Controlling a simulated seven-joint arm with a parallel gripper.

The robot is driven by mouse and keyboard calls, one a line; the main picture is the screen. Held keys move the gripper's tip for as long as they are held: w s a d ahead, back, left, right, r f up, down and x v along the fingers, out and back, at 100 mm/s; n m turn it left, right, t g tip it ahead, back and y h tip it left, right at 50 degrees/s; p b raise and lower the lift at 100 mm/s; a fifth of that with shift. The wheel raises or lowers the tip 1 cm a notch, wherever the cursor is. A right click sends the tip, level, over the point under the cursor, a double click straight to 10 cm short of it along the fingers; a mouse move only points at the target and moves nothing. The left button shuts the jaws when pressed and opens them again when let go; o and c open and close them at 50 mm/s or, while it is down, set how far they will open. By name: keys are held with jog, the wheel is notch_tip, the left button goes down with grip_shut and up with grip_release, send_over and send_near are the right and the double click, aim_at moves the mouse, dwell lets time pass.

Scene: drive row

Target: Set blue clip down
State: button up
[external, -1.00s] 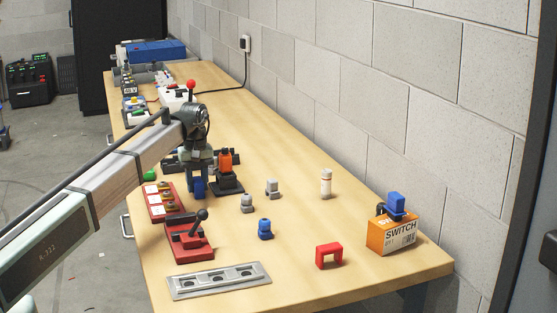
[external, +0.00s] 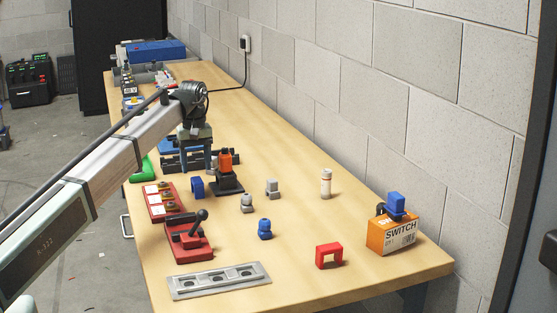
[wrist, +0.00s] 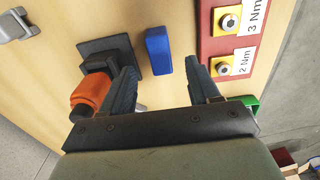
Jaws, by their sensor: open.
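The blue clip (external: 197,187) stands on the wooden table between the red panel with yellow buttons and the black-based orange part. In the wrist view the blue clip (wrist: 158,51) shows as a plain blue block just beyond the fingertips, with nothing gripping it. My gripper (wrist: 162,70) is open, one finger to each side of the clip in the picture, and empty. In the external view my gripper (external: 196,158) is behind and above the clip, apart from it, partly covered by my arm.
Close beside the clip are the red button panel (external: 162,201) and the orange part (external: 225,162). A red lever unit (external: 188,240), grey blocks (external: 247,204), a blue knobbed piece (external: 265,229) and a red bracket (external: 328,255) stand nearer. Free tabletop lies towards the wall.

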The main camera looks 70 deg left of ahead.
aim_at(197, 180)
notch_tip(197, 180, up, 6)
dwell(0.4)
dwell(0.4)
